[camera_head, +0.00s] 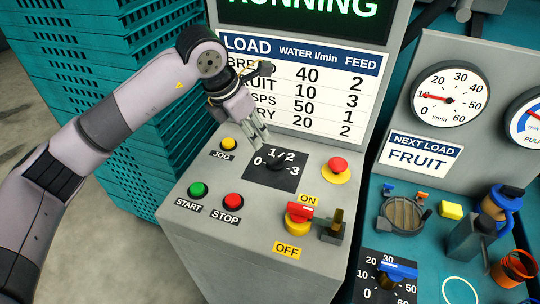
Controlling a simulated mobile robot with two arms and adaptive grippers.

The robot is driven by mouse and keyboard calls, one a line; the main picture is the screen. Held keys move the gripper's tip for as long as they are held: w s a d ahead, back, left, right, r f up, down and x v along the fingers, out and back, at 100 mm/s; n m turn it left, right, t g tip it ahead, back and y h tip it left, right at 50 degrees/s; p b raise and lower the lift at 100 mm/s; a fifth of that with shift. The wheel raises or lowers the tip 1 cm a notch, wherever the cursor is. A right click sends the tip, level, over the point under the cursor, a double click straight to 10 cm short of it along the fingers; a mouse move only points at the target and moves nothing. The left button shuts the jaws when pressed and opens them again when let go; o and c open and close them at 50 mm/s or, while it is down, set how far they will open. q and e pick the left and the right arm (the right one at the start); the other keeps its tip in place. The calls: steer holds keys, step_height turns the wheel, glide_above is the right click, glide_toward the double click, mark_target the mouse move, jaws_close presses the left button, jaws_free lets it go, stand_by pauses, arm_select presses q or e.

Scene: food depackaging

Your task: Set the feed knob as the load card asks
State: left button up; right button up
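The feed knob (276,165) is a small black dial on a dark plate marked 0, 1, 2, 3 on the grey control panel; its pointer is too dark to read. The load card (305,88) lists water and feed; its FRUIT row, partly covered by my arm, reads 10 and 3. The NEXT LOAD sign (420,157) says FRUIT. My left gripper (253,148) points down just above and left of the knob, with a small apparent gap. Nothing shows in it, and how far its fingers are apart is unclear. My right gripper is out of view.
Around the knob are the yellow JOG button (228,144), green START (197,189), red STOP (233,201), a red button (337,165) and a red-yellow ON/OFF switch (299,215). The water gauge (450,94) reads near 10. Teal crates (100,120) stand behind my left arm.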

mark_target(271, 161)
arm_select(q)
steer(key=p+x, duration=0.3)
steer(key=x, duration=0.9)
steer(key=shift+w+d+f, duration=0.1)
steer(key=shift+d+f, duration=0.15)
steer(key=shift+f, duration=0.1)
steer(key=shift+w+f, duration=0.1)
steer(key=shift+f, duration=0.35)
jaws_close()
